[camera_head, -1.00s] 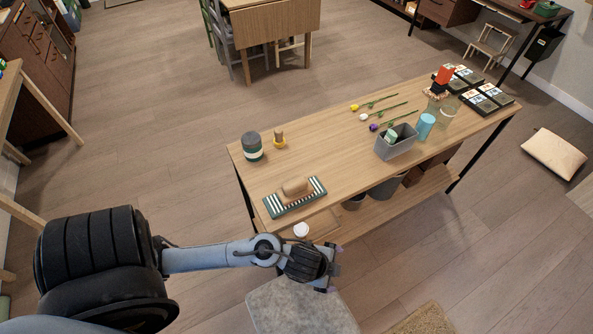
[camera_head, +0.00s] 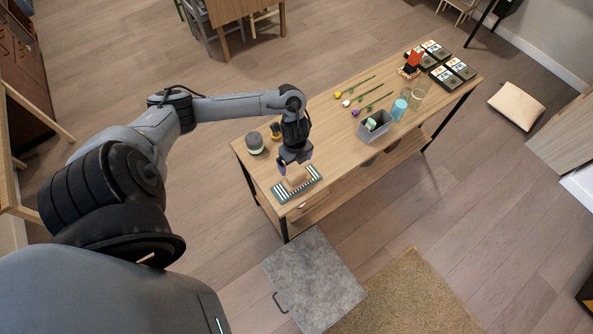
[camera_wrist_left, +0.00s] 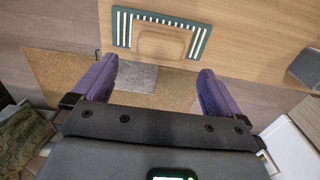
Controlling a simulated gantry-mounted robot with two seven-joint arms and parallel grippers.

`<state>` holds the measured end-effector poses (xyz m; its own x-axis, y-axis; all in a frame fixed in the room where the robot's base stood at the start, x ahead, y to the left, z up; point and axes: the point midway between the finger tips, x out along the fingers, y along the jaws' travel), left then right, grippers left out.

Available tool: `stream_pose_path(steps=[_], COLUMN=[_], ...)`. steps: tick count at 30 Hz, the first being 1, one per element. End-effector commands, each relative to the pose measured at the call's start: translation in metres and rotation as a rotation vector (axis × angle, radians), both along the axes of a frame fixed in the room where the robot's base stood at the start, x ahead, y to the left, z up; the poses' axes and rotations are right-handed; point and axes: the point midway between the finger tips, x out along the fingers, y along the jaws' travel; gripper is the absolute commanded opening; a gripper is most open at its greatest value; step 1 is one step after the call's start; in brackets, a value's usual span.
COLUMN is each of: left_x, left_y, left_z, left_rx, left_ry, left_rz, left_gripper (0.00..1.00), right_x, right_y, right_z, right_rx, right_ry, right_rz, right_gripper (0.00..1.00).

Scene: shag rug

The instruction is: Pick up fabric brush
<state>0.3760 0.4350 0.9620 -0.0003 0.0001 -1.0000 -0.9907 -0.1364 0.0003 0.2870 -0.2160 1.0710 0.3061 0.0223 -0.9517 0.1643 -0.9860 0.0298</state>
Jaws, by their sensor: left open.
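A light wooden, rounded block that looks like the fabric brush (camera_head: 296,181) lies on a green-and-white striped mat (camera_head: 284,196) at the near-left end of the wooden table. In the left wrist view the brush (camera_wrist_left: 160,44) rests on the striped mat (camera_wrist_left: 124,28), ahead of the fingers. My left gripper (camera_head: 295,163) is just above the brush in the head view, pointing down. Its purple fingers (camera_wrist_left: 158,77) are spread wide with nothing between them. My gripper partly covers the brush's far side in the head view. My right gripper is not seen.
A dark jar (camera_head: 254,143) and a small yellow-based item (camera_head: 275,133) stand close to my left wrist. Flowers (camera_head: 360,98), a grey bin (camera_head: 373,129) and a blue cup (camera_head: 398,109) are farther right. A grey stool (camera_head: 318,285) stands in front of the table.

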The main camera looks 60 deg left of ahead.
Motion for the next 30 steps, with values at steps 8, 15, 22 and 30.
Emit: stream_pose_path(steps=[8, 15, 22, 30], left_x=[-0.001, 0.0, 0.002, 0.003], left_y=[-0.001, -0.002, -0.005, -0.004], left_z=[-0.038, -0.05, -0.08, -0.095], left_rx=[-0.001, 0.0, -0.001, 0.001], left_ry=[0.003, 0.002, 0.003, 0.0], left_rz=[0.001, 0.0, 0.001, -0.001], left_gripper=[1.0, 1.0, 1.0, 1.0], right_x=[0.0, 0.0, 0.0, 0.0], right_y=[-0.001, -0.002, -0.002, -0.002], right_z=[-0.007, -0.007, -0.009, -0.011], right_rx=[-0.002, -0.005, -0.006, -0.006], right_ry=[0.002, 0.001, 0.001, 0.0], right_rz=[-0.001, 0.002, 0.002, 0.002], right_gripper=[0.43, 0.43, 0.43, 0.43])
